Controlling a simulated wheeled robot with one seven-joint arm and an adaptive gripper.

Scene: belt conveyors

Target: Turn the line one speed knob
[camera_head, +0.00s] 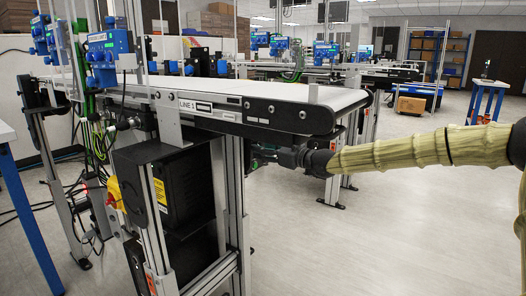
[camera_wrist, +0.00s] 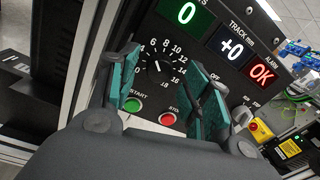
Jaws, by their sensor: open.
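The knob and panel are hidden in that view.
Below the dial are a green start button (camera_wrist: 133,104) and a red stop button (camera_wrist: 168,119). A yellow box with a red button (camera_wrist: 258,129) is at right. Open floor (camera_head: 420,235) lies at right.

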